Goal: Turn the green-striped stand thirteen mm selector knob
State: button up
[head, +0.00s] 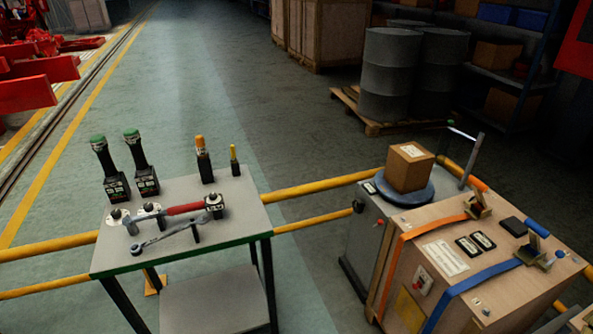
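I cannot tell which piece is the thirteen mm selector knob; labels are too small to read. My gripper is not in view.
Two green-capped black tools (116,186) and two smaller orange- and yellow-topped ones (203,167) stand at the table's back. A ratchet wrench (165,236) lies in front. Yellow rails (315,187) run right to a strapped wooden crate (425,285). Floor behind the table is clear.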

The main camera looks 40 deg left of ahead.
aim_at(116, 213)
jog(key=u, duration=1.95)
jog(key=k, duration=0.4)
jog(key=z, duration=0.55)
jog(key=i, duration=0.5)
jog(key=u, duration=0.45)
